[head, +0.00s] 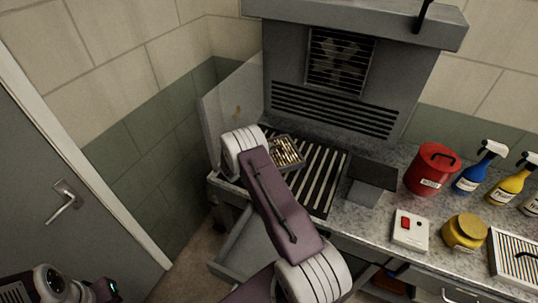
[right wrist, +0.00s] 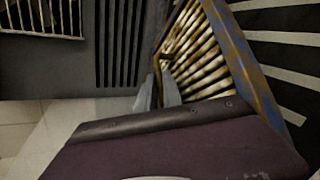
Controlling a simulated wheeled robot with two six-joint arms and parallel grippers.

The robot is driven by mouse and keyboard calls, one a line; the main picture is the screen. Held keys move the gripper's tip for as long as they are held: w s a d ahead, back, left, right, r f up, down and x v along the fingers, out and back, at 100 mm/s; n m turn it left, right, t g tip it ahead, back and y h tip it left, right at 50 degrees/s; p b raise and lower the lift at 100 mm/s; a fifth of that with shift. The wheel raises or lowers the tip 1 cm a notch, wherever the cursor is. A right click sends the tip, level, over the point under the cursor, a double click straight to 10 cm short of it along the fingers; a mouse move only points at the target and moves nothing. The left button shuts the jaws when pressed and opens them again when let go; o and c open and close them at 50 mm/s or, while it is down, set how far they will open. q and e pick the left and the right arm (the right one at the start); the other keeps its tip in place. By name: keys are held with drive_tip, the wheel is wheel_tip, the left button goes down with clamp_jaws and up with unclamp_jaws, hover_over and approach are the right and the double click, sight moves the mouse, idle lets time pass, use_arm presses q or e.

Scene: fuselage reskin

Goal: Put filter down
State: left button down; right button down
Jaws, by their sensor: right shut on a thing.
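A dirty filter (head: 287,152) with brown, greasy slats shows in the head view, over the left part of a dark slatted grill (head: 318,180). It also fills the upper middle of the right wrist view (right wrist: 205,50), where its frame looks tan and blue and it is tilted. My right gripper (right wrist: 160,88) is shut on the near edge of the filter. In the head view my purple right arm hides most of that gripper. Whether the filter touches the grill is unclear. Part of my left arm shows at the lower left; its fingers are out of sight.
A grey hood (head: 355,75) with an opening stands behind the grill. A clear panel (head: 232,100) stands at left. On the counter at right are a red canister (head: 431,170), spray bottles (head: 478,168), a yellow jar (head: 464,233), a switch box (head: 410,231) and a clean slatted filter (head: 518,258).

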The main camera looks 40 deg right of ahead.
wheel_tip(320, 180, down, 4)
drive_tip(key=shift+r+p, duration=0.15)
drive_tip(key=shift+p, duration=0.35)
drive_tip(key=shift+w, duration=0.1)
drive_tip(key=shift+f+b, duration=0.2)
drive_tip(key=shift+b, duration=0.1)
drive_tip(key=c, duration=1.5)
unclamp_jaws()
